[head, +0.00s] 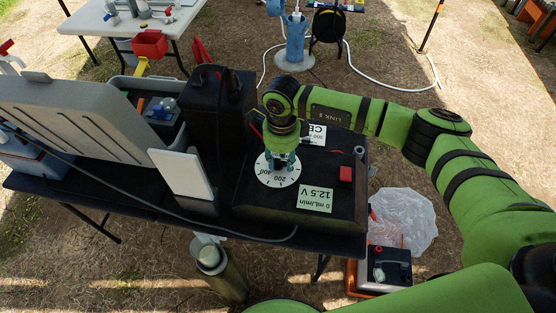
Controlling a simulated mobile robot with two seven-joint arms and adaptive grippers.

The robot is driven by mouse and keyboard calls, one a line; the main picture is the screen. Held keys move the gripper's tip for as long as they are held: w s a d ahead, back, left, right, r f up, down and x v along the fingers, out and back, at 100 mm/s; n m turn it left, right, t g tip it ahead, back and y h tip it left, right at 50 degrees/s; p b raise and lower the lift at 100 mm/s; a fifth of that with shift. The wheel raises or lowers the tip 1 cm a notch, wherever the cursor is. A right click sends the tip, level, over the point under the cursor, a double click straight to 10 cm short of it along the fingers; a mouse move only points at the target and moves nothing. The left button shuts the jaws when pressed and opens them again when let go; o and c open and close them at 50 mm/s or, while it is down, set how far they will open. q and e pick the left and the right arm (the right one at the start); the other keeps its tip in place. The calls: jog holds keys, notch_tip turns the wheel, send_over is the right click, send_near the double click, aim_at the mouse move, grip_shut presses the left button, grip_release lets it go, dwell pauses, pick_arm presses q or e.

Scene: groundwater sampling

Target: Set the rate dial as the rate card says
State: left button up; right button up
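The rate dial (268,181) is a white disc with "200" and "400" readable on it, upside down from here. It lies on top of a black control box (338,203). My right gripper (281,162) points down over the back part of the dial. Its fingers hide the dial's middle, so I cannot see whether they touch or grip a knob. My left gripper is out of view.
A blank-looking white panel (183,174) stands left of the dial. A tall black case (214,115) and a grey open-lidded box (85,115) crowd the table's left. A red button (345,174) sits on the control box. A hose (150,205) crosses the front edge.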

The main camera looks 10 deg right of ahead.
jog(key=shift+r, duration=0.1)
jog(key=shift+s, duration=0.1)
grip_shut()
jog(key=shift+r+m, duration=0.1)
jog(key=shift+m, duration=0.6)
jog(key=m, duration=0.3)
jog(key=shift+a+r, duration=0.1)
jog(key=shift+a, duration=0.05)
jog(key=m, duration=0.2)
jog(key=m+p, duration=0.1)
jog(key=m, duration=0.3)
jog(key=shift+w+a+r+m+p, duration=0.15)
jog(key=shift+w+a+m+p, duration=0.1)
jog(key=shift+m+p, duration=0.1)
jog(key=m, duration=0.2)
jog(key=m+p, duration=0.1)
jog(key=m, duration=0.1)
jog(key=shift+a+m, duration=0.2)
jog(key=shift+m, duration=0.15)
pick_arm(q)
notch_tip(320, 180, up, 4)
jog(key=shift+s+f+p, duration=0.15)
jog(key=shift+p, duration=0.3)
pick_arm(e)
jog(key=m, duration=0.2)
jog(key=shift+w+a+m, duration=0.1)
jog(key=shift+m, duration=0.2)
